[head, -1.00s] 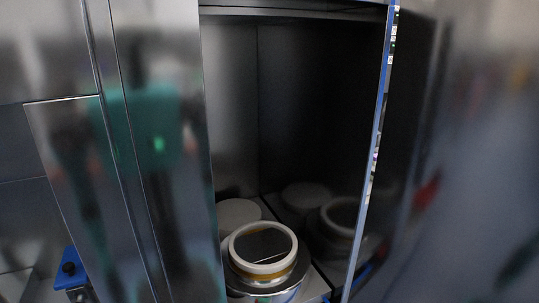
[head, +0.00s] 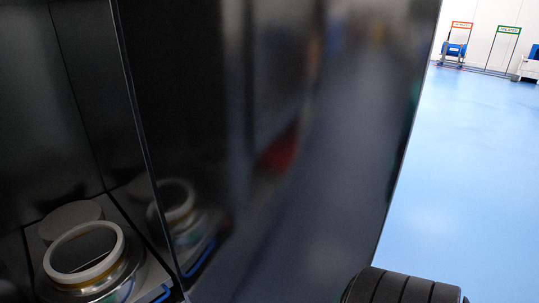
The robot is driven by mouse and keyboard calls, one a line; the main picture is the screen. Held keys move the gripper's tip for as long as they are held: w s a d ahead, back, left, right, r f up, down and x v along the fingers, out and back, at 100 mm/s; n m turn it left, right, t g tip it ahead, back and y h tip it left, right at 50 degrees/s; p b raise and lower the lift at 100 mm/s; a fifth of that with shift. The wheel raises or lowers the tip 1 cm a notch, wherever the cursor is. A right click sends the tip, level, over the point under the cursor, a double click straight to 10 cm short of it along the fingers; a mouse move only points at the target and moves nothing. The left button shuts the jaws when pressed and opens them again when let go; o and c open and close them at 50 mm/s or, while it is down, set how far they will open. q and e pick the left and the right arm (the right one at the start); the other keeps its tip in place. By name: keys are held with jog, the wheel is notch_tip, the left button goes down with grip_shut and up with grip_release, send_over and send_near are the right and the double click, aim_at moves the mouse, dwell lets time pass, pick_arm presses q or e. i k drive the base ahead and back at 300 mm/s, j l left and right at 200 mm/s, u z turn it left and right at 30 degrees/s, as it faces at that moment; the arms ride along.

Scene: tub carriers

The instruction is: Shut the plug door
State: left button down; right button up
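The plug door (head: 290,110) appears to be the large dark, glossy panel that fills the middle of the head view. It stands open beside a dark cabinet interior (head: 50,110) at the left. The door's near face mirrors blurred shapes, including a red patch. Its right edge borders open floor. Neither of my grippers shows; a black ribbed part at the bottom right, in front of the door's lower edge, looks like a piece of my arm. The door's handle or latch, if any, is not visible.
Clear blue floor (head: 465,190) lies right of the door. Blue-loaded carriers and signed frames (head: 505,48) stand far off.

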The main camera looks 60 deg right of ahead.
aim_at(278, 133)
jog(key=l+u, duration=0.1)
jog(key=l, duration=0.35)
jog(key=k+l+u, duration=0.15)
jog(key=l, duration=0.3)
jog(key=l+u, duration=0.1)
jog(key=l, duration=0.35)
jog(key=k+l+u, duration=0.15)
jog(key=l, duration=0.25)
jog(key=k+l+u, duration=0.1)
jog(key=l, duration=0.35)
jog(key=k+l+u, duration=0.1)
jog(key=l, duration=0.3)
jog(key=k+l+u, duration=0.1)
jog(key=k+l, duration=0.15)
